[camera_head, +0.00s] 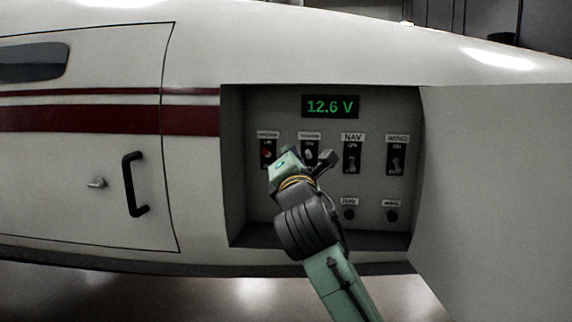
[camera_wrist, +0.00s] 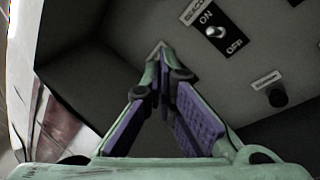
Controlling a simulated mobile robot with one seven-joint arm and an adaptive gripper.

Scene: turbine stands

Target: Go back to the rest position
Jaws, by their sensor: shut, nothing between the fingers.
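My gripper (camera_wrist: 160,65) shows in the wrist view with its green and purple fingers meeting at the tips, shut and empty. In the head view my arm reaches up from the bottom right to the recessed switch panel (camera_head: 283,105), in front of its lower left part. The fingertips are mostly hidden behind my wrist in that view. In the wrist view a toggle switch (camera_wrist: 216,32) marked ON and OFF is up and right of the fingertips, apart from them. A dark round knob (camera_wrist: 277,96) is further right.
The panel sits in a recess with side walls (camera_head: 232,165) and a bottom ledge (camera_head: 375,241). A display (camera_head: 330,106) reads 12.6 V. Left is a door with a black handle (camera_head: 133,184) and a small latch (camera_head: 96,183). Floor shows below the white body.

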